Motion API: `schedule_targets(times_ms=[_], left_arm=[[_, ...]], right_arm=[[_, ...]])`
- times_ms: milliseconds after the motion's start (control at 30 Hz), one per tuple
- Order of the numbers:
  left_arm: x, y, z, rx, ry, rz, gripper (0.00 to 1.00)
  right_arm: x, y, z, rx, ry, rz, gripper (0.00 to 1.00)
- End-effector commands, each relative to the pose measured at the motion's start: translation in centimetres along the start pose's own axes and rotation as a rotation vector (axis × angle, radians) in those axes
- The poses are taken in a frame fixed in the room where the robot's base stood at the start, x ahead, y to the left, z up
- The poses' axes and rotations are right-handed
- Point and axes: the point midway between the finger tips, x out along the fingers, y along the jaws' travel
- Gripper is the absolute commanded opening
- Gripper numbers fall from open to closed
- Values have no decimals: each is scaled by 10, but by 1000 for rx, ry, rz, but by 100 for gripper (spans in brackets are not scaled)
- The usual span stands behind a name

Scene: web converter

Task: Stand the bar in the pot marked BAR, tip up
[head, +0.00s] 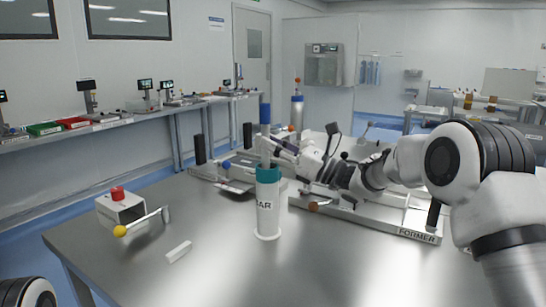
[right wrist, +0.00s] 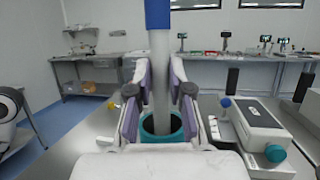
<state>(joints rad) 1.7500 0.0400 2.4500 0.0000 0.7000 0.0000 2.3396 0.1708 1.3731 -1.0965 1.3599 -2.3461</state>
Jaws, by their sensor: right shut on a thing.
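The bar is a pale rod with a blue upper end (head: 265,113); it is upright. My right gripper (head: 268,150) is shut on its pale shaft, above the pot marked BAR (head: 267,210), a white cylinder with a teal rim standing on the table. In the right wrist view the shaft (right wrist: 159,65) passes between the fingers (right wrist: 159,95). Its lower end overlaps the dark mouth inside the teal rim (right wrist: 175,136). I cannot tell how deep it sits, or whether it touches the pot. My left gripper is out of view.
A box with a red button (head: 118,208), a yellow-knobbed lever (head: 121,231) and a small white block (head: 178,251) are left of the pot. The tray marked FORMER (head: 415,235) lies right, under my right arm. The front of the table (head: 330,270) is clear.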

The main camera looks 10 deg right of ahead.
Motion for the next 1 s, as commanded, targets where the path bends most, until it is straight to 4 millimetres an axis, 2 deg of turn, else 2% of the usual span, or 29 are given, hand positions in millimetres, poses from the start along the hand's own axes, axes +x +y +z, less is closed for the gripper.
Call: schedule_targets(times_ms=[100, 167, 533, 567, 600, 633, 900, 1000], left_arm=[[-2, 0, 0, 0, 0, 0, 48], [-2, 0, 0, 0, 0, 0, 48], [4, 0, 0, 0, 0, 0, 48], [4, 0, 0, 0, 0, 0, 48], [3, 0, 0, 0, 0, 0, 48], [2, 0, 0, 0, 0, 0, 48], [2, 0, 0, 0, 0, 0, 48], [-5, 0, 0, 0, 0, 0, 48]], right_arm=[[-8, -1, -21, 4, 2, -2, 0], [-10, 0, -28, 2, 0, -1, 0], [-12, 0, -33, -1, -1, 0, 0], [-12, 0, -32, 0, 0, 0, 23], [-12, 0, -31, 0, 0, 0, 38], [-12, 0, -31, 0, 0, -1, 45], [-12, 0, -31, 1, 0, -1, 45], [-10, 0, -26, 1, 0, -1, 45]])
